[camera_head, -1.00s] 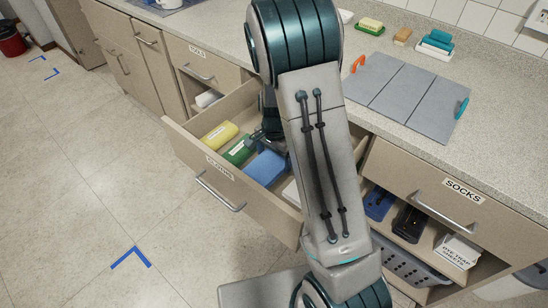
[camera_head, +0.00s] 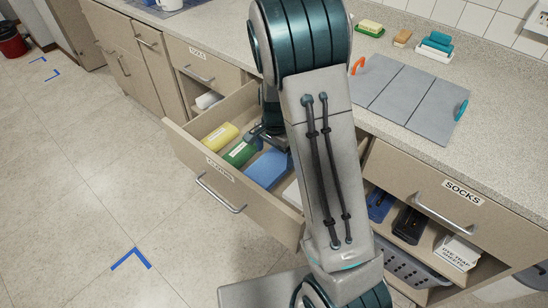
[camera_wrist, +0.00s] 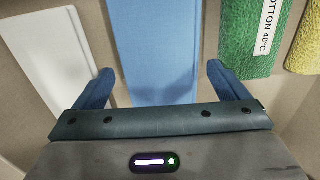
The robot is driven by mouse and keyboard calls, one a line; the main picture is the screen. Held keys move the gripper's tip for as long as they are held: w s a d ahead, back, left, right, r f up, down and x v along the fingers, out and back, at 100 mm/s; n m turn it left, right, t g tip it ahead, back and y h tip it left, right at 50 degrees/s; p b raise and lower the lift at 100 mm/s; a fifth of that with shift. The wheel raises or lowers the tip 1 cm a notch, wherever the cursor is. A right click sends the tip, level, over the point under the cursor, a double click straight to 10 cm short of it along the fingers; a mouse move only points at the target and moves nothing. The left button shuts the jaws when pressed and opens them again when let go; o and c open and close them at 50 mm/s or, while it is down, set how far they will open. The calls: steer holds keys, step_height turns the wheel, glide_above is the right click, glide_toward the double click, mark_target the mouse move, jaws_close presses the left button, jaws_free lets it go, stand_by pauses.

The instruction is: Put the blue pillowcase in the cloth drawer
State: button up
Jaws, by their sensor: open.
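The blue pillowcase (camera_head: 267,169) lies folded inside the open drawer labelled CLOTHS (camera_head: 222,178), and it also shows in the wrist view (camera_wrist: 155,45). My gripper (camera_wrist: 158,76) is open above the drawer, with one blue finger to each side of the pillowcase's near part. The fingers stand apart from its edges. In the head view my gripper (camera_head: 266,138) is partly hidden behind my arm, and the arm covers part of the drawer's right side.
A green cloth (camera_head: 240,153) and a yellow cloth (camera_head: 219,136) lie left of the pillowcase in the drawer. A white item (camera_wrist: 45,60) lies on its other side. The SOCKS drawer (camera_head: 440,196) is to the right.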

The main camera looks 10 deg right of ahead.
mark_target(275, 160)
step_height(275, 160, up, 8)
steer(key=s+r+n+t, duration=0.1)
steer(key=s+r+n, duration=0.4)
steer(key=s, duration=0.5)
steer(key=s+r+n+t, duration=0.1)
steer(key=s+r+n, duration=0.4)
steer(key=s, duration=0.5)
steer(key=shift+d+r+n+p, duration=0.2)
steer(key=shift+r+n+p, duration=0.15)
steer(key=shift+r+n, duration=0.05)
